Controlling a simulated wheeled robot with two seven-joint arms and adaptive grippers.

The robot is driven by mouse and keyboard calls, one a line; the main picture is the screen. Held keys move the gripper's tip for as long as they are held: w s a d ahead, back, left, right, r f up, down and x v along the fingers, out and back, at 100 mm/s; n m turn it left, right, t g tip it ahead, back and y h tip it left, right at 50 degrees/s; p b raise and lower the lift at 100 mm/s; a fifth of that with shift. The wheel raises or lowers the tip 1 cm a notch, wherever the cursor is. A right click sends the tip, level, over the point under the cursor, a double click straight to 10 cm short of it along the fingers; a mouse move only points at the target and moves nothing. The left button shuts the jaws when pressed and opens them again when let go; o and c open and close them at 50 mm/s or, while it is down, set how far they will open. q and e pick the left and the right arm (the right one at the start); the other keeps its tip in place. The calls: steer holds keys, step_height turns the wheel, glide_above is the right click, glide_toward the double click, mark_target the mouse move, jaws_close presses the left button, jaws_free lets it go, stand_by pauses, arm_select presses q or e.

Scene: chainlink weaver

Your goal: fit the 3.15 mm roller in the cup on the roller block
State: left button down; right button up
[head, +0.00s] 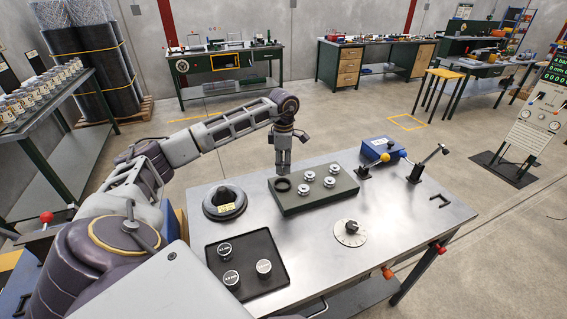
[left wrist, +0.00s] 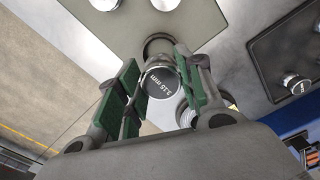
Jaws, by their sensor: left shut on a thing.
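The 3.15 mm roller (left wrist: 160,84) shows its labelled dark end face in the left wrist view. My left gripper (left wrist: 157,92) is shut on it, with green pads on either side. In the head view my left gripper (head: 283,168) points down over the left end of the grey-green roller block (head: 318,199). The dark ring-shaped cup (head: 282,185) lies right below the fingertips. In the left wrist view the cup (left wrist: 157,42) shows just beyond the roller, partly hidden. I cannot tell whether the roller touches the cup. My right gripper is out of view.
Several silver rollers (head: 329,182) stand on the block. A black tray (head: 276,284) with three labelled rollers lies at the front left. A black round holder (head: 225,204), a dial (head: 350,233), a blue box (head: 381,148) and a lever (head: 428,161) surround the block.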

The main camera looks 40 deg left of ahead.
arm_select(q)
steer(key=shift+f+b, duration=0.3)
steer(key=shift+f, duration=0.1)
steer(key=shift+f+b, duration=0.95)
steer(key=shift+f, duration=0.4)
steer(key=shift+f+b, duration=0.4)
steer(key=shift+f, duration=0.2)
steer(key=shift+f+b, duration=0.45)
steer(key=shift+f, duration=0.55)
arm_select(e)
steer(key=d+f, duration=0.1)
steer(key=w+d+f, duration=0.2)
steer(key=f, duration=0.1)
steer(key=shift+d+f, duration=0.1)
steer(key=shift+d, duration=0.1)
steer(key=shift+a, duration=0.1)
